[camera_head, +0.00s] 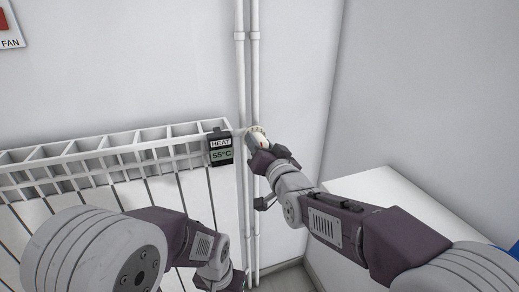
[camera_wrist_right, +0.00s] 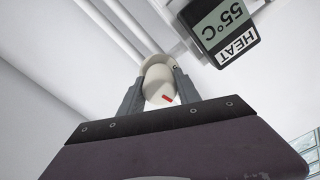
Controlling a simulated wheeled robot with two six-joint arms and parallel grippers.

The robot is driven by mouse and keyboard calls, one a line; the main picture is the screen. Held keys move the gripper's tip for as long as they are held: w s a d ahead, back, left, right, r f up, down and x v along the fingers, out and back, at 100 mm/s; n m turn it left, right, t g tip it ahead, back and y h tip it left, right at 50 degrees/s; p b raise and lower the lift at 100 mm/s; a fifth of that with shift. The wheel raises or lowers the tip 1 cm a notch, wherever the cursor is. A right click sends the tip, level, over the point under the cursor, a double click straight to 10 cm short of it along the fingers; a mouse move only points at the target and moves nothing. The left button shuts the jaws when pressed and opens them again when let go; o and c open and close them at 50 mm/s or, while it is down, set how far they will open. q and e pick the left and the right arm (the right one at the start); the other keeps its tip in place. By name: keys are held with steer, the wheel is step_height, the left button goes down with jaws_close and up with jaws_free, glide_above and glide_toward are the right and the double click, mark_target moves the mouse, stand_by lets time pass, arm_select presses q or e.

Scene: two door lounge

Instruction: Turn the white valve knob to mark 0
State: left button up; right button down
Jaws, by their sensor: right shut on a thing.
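The white valve knob (camera_wrist_right: 158,80) sits between the two fingers of my right gripper (camera_wrist_right: 158,92) in the right wrist view. A small red mark shows on its near face; no numbers can be read. In the head view the knob (camera_head: 257,132) shows only in part beside the white pipes, at the radiator's right end. My right gripper (camera_head: 259,146) is shut on it and hides most of it. My left arm hangs low in the head view, with the left gripper (camera_head: 218,282) at the bottom edge; its fingers are not clear.
A display (camera_head: 220,149) reading HEAT 55°C hangs at the right end of the white radiator (camera_head: 110,150), just left of the knob. Vertical white pipes (camera_head: 254,70) run up the wall. A white box-like surface (camera_head: 390,195) stands at right. A FAN sign (camera_head: 10,27) is at upper left.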

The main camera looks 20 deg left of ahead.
steer(key=m+b, duration=0.1)
steer(key=m, duration=0.1)
steer(key=m+b, duration=0.2)
steer(key=m, duration=0.1)
steer(key=shift+f+m, duration=0.2)
steer(key=shift+m, duration=0.1)
steer(key=m+b, duration=0.3)
steer(key=m, duration=0.1)
steer(key=shift+f+b, duration=0.1)
steer(key=shift+b, duration=0.25)
steer(key=m+b, duration=0.3)
steer(key=m, duration=0.1)
steer(key=shift+m+b, duration=0.85)
steer(key=shift+m, duration=1.05)
steer(key=c, duration=0.9)
jaws_free()
steer(key=shift+o, duration=0.2)
steer(key=shift+r, duration=0.2)
